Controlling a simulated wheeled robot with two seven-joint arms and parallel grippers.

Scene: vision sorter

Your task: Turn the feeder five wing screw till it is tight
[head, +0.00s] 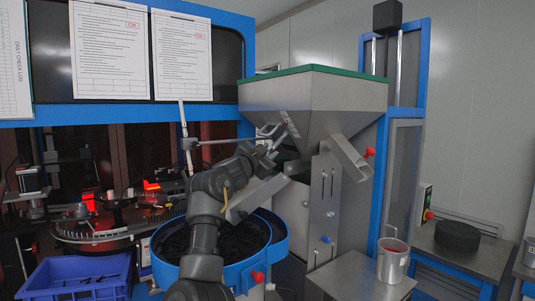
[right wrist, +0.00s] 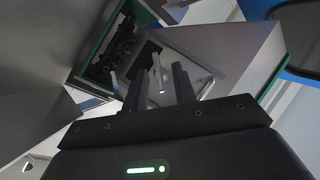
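The steel feeder hopper (head: 315,100) with a green rim stands at the centre right in the head view. My right gripper (head: 270,139) is raised against the hopper's lower left side. In the right wrist view my right gripper (right wrist: 160,88) has its two dark fingers apart. A small pale metal piece (right wrist: 158,74) shows between them, with gaps at both sides; it may be the wing screw, but I cannot tell. No wing screw is clear at the gripper in the head view. My left gripper is out of view.
A blue-rimmed round bowl (head: 272,258) of dark parts stands below my right arm. A steel chute with a red knob (head: 370,152) juts out at the hopper's right. A blue crate (head: 78,277) is lower left, a metal cup (head: 392,262) lower right.

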